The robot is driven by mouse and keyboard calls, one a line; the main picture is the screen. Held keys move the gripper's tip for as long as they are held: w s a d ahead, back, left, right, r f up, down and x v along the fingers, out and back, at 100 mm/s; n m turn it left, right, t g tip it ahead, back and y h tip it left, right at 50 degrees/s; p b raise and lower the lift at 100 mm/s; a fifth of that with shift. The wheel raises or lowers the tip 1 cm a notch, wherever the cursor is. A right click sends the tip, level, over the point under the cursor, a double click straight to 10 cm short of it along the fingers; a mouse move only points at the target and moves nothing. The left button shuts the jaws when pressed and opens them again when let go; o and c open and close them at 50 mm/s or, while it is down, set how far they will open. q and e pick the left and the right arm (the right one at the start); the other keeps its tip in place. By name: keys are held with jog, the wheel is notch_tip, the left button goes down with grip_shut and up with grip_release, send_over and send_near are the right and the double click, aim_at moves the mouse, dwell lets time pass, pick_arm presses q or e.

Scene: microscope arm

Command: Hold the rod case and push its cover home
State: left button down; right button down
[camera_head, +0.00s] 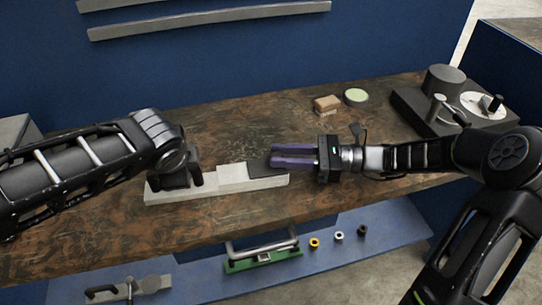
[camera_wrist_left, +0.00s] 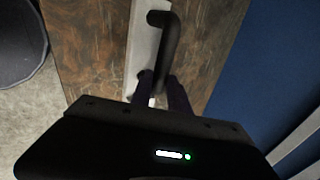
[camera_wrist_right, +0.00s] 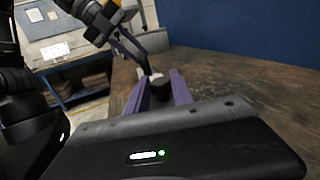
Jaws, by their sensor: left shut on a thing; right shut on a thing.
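The rod case (camera_head: 215,186) is a long pale grey bar with a raised block, lying along the bench near its front edge. My left gripper (camera_head: 194,178) is at its left end, shut on a black bent handle (camera_wrist_left: 166,32) that stands over the pale bar in the left wrist view. A dark grey flat piece, seemingly the cover (camera_head: 260,169), sits at the case's right end. My right gripper (camera_head: 275,156) reaches it from the right, its purple fingers shut. In the right wrist view a dark, pale-topped piece (camera_wrist_right: 158,84) shows between the fingers. The fingers hide the exact joint.
A brown block (camera_head: 326,104) and a round green-topped tin (camera_head: 356,97) stand at the back. A dark apparatus (camera_head: 445,105) stands at the back right. A blue lower shelf (camera_head: 395,235) holds a green-based part (camera_head: 262,259) and several small rings. The middle bench is clear.

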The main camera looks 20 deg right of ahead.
pick_arm(q)
jog(key=shift+a, duration=0.15)
pick_arm(e)
jog(key=c, duration=1.1)
grip_release()
jog(key=v, duration=1.2)
pick_arm(q)
jog(key=c, duration=1.2)
grip_release()
jog(key=shift+o, duration=0.2)
jog(key=shift+r, duration=0.1)
jog(key=v, duration=1.2)
